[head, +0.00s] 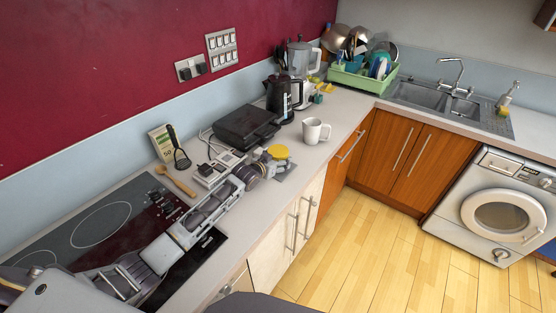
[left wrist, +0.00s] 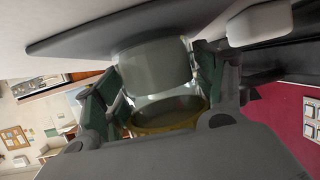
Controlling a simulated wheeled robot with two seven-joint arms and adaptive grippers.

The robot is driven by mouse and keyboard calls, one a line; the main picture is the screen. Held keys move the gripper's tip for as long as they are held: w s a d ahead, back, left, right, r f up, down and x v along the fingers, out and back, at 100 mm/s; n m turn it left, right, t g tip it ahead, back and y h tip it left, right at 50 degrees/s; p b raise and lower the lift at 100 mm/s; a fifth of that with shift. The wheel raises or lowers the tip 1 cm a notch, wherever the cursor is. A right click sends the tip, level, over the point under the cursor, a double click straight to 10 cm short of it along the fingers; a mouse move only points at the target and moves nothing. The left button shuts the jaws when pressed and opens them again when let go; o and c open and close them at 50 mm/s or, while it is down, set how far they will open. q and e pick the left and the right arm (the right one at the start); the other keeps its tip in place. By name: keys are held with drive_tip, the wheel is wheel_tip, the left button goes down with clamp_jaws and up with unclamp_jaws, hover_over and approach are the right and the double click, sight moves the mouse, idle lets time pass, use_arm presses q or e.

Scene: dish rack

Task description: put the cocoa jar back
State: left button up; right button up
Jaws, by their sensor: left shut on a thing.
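The cocoa jar (head: 279,152) shows as a round yellow lid on the counter's middle stretch, at the tip of my left arm. My left gripper (head: 264,162) is shut on it from the left side; the fingers hide much of its body. In the left wrist view the gripper (left wrist: 158,95) has its green-padded fingers on both sides of a greyish jar (left wrist: 154,68) with a yellowish rim. I cannot tell whether the jar touches the counter. My right gripper is not in view.
A white mug (head: 315,131) stands right of the jar. A black appliance (head: 246,127) and a kettle (head: 284,98) stand behind. A green dish rack (head: 360,78) is beside the sink (head: 425,95). A wooden spoon (head: 176,182) lies by the hob (head: 92,226).

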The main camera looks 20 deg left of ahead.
use_arm(q)
drive_tip(key=o, duration=1.3)
drive_tip(key=shift+f, duration=0.1)
drive_tip(key=shift+v, duration=6.05)
clamp_jaws()
drive_tip(key=shift+d, duration=0.1)
